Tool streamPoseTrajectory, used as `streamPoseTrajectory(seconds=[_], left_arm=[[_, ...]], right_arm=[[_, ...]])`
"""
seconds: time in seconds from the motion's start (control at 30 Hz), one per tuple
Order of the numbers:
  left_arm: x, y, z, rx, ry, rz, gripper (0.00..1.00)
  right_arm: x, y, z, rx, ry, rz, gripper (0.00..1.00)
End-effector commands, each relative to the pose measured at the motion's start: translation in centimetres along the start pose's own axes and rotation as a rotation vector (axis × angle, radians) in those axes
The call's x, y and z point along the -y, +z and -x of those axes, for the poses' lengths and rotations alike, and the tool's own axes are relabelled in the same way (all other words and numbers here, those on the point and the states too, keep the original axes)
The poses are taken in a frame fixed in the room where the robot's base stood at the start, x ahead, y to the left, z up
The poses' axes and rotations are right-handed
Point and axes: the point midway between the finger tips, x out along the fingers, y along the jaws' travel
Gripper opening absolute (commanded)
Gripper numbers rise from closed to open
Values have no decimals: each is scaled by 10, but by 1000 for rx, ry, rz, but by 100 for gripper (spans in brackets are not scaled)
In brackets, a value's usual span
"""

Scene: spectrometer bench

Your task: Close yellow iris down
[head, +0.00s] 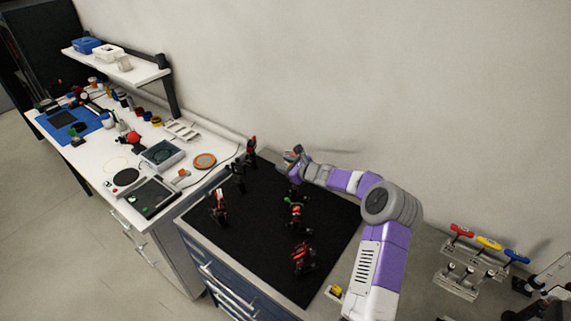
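My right arm reaches in from the lower right, and its gripper (292,154) is over the back of the black breadboard (255,245). The fingers are small and turned away, so I cannot tell whether they are open or shut. Several dark mounts with red parts stand on the board: a front one (304,258), a middle one with a green part (296,213), a left one (219,206) and a back one (251,147). A mount stands just below the gripper; contact is unclear. I cannot make out which one is the yellow iris. My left gripper is out of view.
A white bench (100,165) at left holds many small parts, a blue mat (62,118) and a grey tray (162,155). A shelf (130,72) hangs above it. Red, yellow and blue handles (488,243) stand at right. A small yellow object (336,292) lies by the board's front corner.

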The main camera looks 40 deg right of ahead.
Motion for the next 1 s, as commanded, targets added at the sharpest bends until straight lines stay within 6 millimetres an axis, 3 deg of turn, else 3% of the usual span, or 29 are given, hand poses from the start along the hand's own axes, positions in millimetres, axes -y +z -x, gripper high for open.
streamPoseTrajectory(seconds=[0.23, 0.5, 1.0], left_arm=[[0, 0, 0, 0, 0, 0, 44], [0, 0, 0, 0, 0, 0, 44], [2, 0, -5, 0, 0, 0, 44]], right_arm=[[0, 0, -1, 0, 0, 0, 38], [0, 0, 0, 0, 0, 0, 0], [-10, -3, -10, -176, -11, 176, 0]])
